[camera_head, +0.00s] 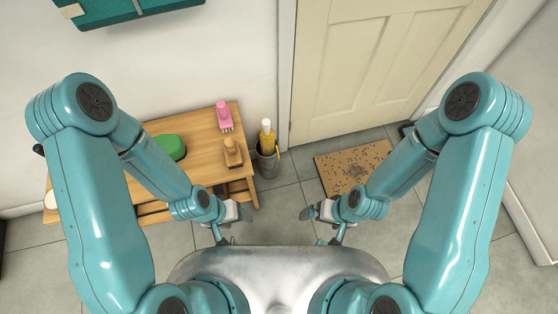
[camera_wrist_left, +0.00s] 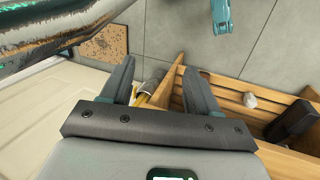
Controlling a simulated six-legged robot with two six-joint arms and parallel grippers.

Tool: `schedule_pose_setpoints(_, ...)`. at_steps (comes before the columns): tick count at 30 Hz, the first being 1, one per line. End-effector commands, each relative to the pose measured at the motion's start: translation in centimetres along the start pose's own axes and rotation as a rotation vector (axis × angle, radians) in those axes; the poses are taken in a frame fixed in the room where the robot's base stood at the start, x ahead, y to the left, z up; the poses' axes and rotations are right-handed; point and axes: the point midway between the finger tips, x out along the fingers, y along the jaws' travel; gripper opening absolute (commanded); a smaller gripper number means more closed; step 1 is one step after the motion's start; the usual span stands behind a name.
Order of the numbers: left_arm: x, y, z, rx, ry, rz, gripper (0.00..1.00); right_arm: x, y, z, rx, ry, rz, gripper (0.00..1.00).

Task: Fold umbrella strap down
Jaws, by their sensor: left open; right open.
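A yellow umbrella with a pale upper end (camera_head: 266,128) stands in a dark grey stand (camera_head: 267,166) beside the wooden bench. A thin yellow piece at its right side may be the strap, but it is too small to tell. In the left wrist view, the stand (camera_wrist_left: 153,74) and a bit of yellow (camera_wrist_left: 143,98) show between the fingers, farther off. My left gripper (camera_head: 236,220) is open and empty, below and left of the stand in the head view. My right gripper (camera_head: 322,222) is open and empty, below the doormat.
The wooden bench (camera_head: 200,133) holds a pink brush (camera_head: 224,117), a brown brush (camera_head: 233,153) and a green object (camera_head: 170,147). A speckled doormat (camera_head: 345,165) lies before the cream door (camera_head: 370,65). A teal wall box (camera_head: 130,8) hangs above.

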Motion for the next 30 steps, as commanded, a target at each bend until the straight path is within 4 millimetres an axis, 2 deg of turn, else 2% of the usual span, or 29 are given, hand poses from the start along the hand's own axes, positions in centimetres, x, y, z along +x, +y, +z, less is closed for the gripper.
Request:
schedule_pose_setpoints(26,0.00,0.00,0.00,0.000,0.000,0.000,0.60,0.00,0.00,0.00,0.000,0.000,0.000,1.00)
schedule_pose_setpoints(30,0.00,0.00,0.00,0.000,0.000,0.000,0.15,0.00,0.00,0.00,0.000,0.000,0.000,1.00)
